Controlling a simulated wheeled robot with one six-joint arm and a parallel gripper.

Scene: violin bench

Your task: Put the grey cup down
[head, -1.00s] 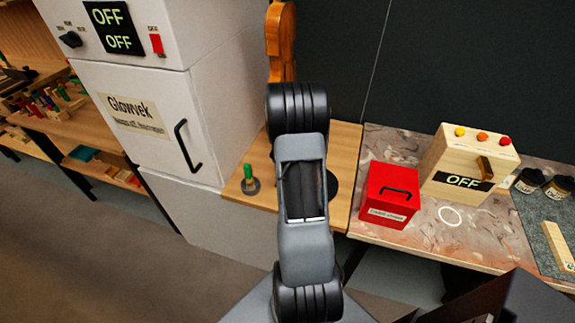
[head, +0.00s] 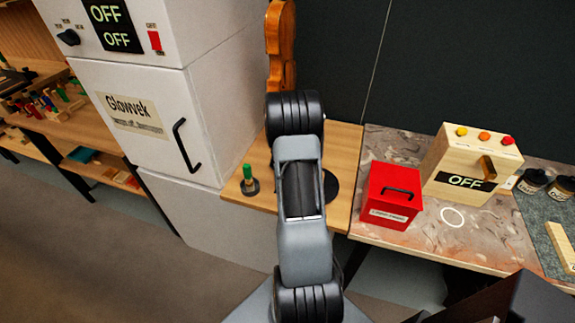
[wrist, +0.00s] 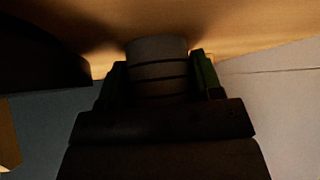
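The grey cup (wrist: 158,67), a ringed grey cylinder, shows in the wrist view between the two green-sided fingers of my gripper (wrist: 158,78). The fingers sit close against both its sides, shut on it. Its far end is at or very near the wooden bench top (wrist: 235,25); the dim light does not show whether they touch. In the head view my own arm hides the gripper and the cup, over the wooden bench (head: 345,150).
A black round base (head: 331,187) stands right of my arm. A green-topped peg on a dark disc (head: 249,183) is to the left. A white cabinet (head: 140,120), a violin (head: 281,45), a red box (head: 391,195) and a wooden box reading OFF (head: 463,182) surround the spot.

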